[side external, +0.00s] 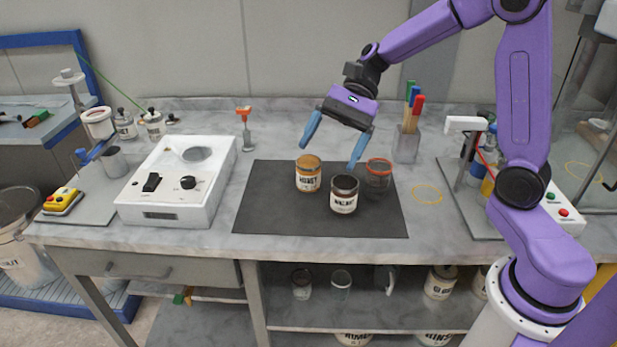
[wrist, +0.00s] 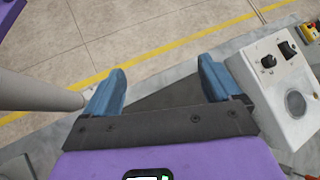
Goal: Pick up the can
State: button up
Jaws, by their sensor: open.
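Three small containers stand upright on a dark mat (side external: 262,205) in the side view. One is a light can with an orange top and "HONEY" label (side external: 308,176). A can with a dark top and "WALNUT" label (side external: 344,196) stands to its right and nearer the camera. A dark see-through jar with a red-orange rim (side external: 378,178) stands behind on the right. My gripper (side external: 332,152) is open and empty, with blue fingers spread above the mat near the cans. In the wrist view, the open fingers (wrist: 162,74) show part of the mat between them and no can.
A white control box (side external: 180,182) stands left of the mat. A pen holder (side external: 406,146) stands behind the mat on the right, and an orange-topped tool (side external: 245,128) behind its left. A yellow ring (side external: 427,194) marks clear bench at right.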

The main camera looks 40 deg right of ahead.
jog(key=w+d+m+t+y, duration=0.3)
jog(key=w+d+m+t, duration=0.4)
jog(key=w+d+m, duration=0.5)
jog(key=n, duration=0.2)
send_near(299, 179)
jog(key=shift+w+a+f, duration=0.4)
jog(key=shift+w+a, duration=0.05)
jog(key=shift+a, duration=0.1)
jog(key=shift+w+a+f, duration=0.35)
jog(key=shift+w+a, duration=0.1)
jog(key=shift+a, duration=0.15)
jog(key=shift+w+a+f, duration=0.1)
jog(key=shift+a+f, duration=0.25)
jog(key=shift+a, duration=0.05)
jog(key=shift+x, duration=2.05)
jog(key=c, duration=1.2)
